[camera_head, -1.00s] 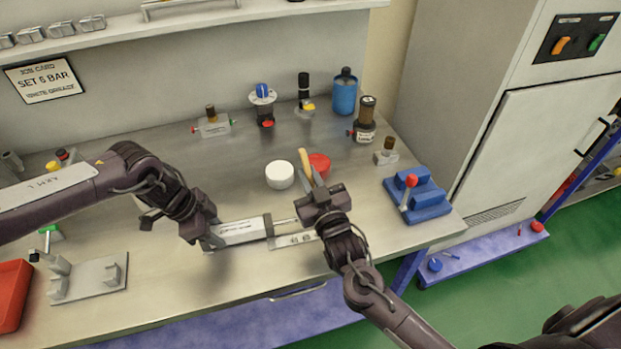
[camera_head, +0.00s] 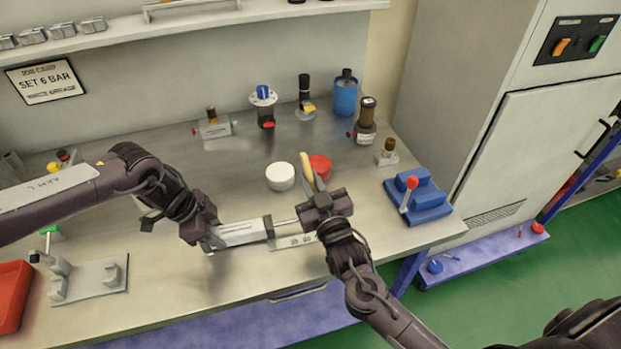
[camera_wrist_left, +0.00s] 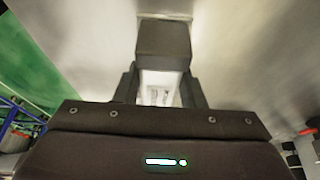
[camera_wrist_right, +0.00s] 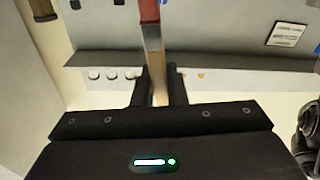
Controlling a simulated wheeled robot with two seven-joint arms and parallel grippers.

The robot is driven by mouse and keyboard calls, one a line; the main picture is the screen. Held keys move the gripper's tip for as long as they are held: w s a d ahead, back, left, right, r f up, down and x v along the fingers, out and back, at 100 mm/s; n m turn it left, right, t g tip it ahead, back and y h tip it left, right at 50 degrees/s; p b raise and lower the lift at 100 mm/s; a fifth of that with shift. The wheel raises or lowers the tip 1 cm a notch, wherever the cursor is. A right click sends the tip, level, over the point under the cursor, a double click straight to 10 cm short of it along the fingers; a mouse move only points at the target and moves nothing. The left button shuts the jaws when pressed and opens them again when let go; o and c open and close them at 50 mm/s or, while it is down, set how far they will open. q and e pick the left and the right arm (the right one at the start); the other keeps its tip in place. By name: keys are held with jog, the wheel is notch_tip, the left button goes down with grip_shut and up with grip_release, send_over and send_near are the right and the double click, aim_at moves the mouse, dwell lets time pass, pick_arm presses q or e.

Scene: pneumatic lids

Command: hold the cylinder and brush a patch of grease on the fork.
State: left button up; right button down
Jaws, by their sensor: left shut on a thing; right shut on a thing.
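The silver cylinder (camera_head: 242,231) lies level, low over the front of the bench, its thin rod (camera_head: 285,223) pointing right. My left gripper (camera_head: 208,238) is shut on its left end. In the left wrist view, its pale body (camera_wrist_left: 160,84) runs between the fingers to a dark end block (camera_wrist_left: 163,40). My right gripper (camera_head: 322,205) is shut on the brush (camera_head: 308,172), held tilted above the rod's end. The brush also shows in the right wrist view (camera_wrist_right: 154,50). The fork is hidden behind my right gripper; I cannot tell whether the brush touches it or carries grease.
A pale marked plate (camera_head: 290,241) lies by the rod. A blue block with a red-knobbed lever (camera_head: 418,200) stands right. A grey stand (camera_head: 90,279) and red bin (camera_head: 12,297) are left.

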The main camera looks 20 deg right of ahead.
pick_arm(q)
jog(key=shift+s+f, duration=0.1)
jog(key=shift+f, duration=0.05)
pick_arm(e)
jog(key=shift+s+f, duration=0.1)
jog(key=shift+s, duration=0.1)
jog(key=shift+w, duration=0.15)
jog(key=shift+w, duration=0.4)
jog(key=shift+w, duration=0.1)
jog(key=shift+w, duration=0.4)
jog(key=shift+s, duration=0.1)
jog(key=shift+s, duration=0.45)
jog(key=shift+s, duration=0.2)
